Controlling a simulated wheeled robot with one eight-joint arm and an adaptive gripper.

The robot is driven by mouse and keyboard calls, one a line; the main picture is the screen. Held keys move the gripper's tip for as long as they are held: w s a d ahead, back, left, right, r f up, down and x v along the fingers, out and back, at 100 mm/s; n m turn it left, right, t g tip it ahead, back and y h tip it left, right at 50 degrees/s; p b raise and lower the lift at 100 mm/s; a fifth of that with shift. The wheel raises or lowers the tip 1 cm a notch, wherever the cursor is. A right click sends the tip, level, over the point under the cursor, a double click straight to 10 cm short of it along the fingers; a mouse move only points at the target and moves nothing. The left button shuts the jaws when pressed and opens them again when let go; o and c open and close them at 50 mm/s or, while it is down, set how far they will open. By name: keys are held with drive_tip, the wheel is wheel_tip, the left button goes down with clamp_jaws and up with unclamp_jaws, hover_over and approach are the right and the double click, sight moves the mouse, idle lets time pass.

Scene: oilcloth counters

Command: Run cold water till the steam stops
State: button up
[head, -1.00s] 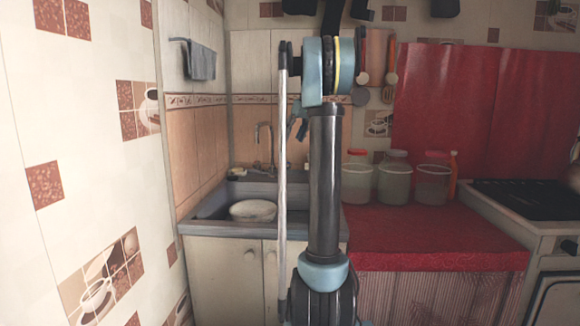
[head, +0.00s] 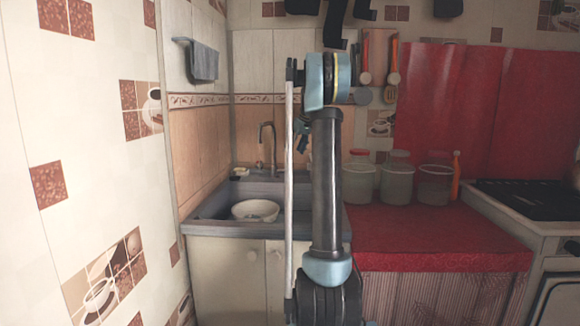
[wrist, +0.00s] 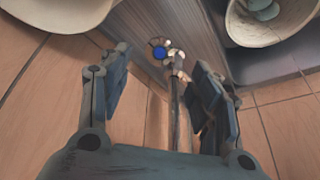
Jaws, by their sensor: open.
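The grey sink (head: 212,232) stands at the left in the head view, with a tall tap (head: 268,145) at its back. A white bowl (head: 256,219) sits in the sink, with pale contents at its bottom. The wrist view shows a bowl (wrist: 242,30) holding rounded pale things. My gripper (head: 303,133) is beside the tap, partly hidden by my arm. In the wrist view my gripper (wrist: 163,66) is open. A blue-marked tap part (wrist: 160,53) and a metal end beside it show between its fingertips, not visibly touched. No steam or water stream is clear.
A tiled wall (head: 115,60) is close on the left, with a grey towel (head: 203,62) hanging. Several jars (head: 397,180) stand on the red counter (head: 430,235). Its front is clear. A stove (head: 525,200) is at the right.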

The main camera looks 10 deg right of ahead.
sight(290, 163)
drive_tip(key=x, duration=0.8)
drive_tip(key=shift+f, duration=0.1)
